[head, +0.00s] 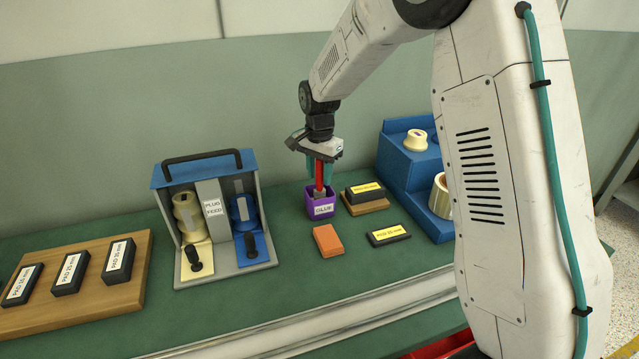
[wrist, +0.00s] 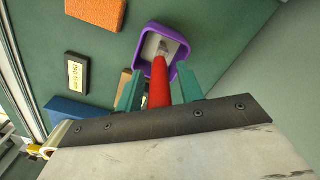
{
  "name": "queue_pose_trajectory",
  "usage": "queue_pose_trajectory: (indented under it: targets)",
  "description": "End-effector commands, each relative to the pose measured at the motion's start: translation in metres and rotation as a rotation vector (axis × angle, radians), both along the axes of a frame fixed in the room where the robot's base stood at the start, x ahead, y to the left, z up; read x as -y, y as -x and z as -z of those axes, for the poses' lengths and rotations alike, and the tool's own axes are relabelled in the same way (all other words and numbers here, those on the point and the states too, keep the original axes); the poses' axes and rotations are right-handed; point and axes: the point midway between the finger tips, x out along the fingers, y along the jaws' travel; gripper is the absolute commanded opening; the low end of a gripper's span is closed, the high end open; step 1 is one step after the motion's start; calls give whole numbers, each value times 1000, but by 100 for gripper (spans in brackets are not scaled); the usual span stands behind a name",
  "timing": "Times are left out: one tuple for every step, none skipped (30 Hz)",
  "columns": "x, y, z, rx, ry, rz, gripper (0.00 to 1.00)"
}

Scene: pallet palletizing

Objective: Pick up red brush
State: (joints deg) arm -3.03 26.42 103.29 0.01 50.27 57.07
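The red brush (head: 319,178) stands upright in the purple glue box (head: 323,209), with its lower end inside. In the wrist view, the brush's red handle (wrist: 160,85) runs down into the purple box (wrist: 150,32). My gripper (head: 320,168) is directly above the box, pointing down. Its two teal fingers (wrist: 157,80) stand on either side of the red handle, with a visible gap on each side, so it looks open around the brush. The brush's top end is hidden by the gripper body.
An orange block (head: 328,241) and a black labelled pad (head: 388,235) lie in front of the box. Another pad on a wooden block (head: 366,203) and a blue stepped stand (head: 405,165) are to the right. A plug feeder (head: 212,215) and wooden board (head: 110,308) are left.

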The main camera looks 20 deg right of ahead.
Motion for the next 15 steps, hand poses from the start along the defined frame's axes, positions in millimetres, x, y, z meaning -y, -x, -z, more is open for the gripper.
queue_pose_trajectory:
  targets:
    - [0,0,0,0,0,0,22]
    - [0,0,0,0,0,0,14]
    - [0,0,0,0,0,0,3]
    - [0,0,0,0,0,0,0]
    - [0,0,0,0,0,0,0]
    - [0,0,0,0,0,0,0]
    - [0,0,0,0,0,0,0]
    - [0,0,0,0,0,0,0]
    - [0,0,0,0,0,0,0]
    - [0,0,0,0,0,0,0]
    - [0,0,0,0,0,0,0]
    - [0,0,-1,0,0,0,0]
    - [0,0,-2,1,-1,0,0]
    - [0,0,-4,1,0,0,0]
    - [0,0,-8,1,0,0,0]
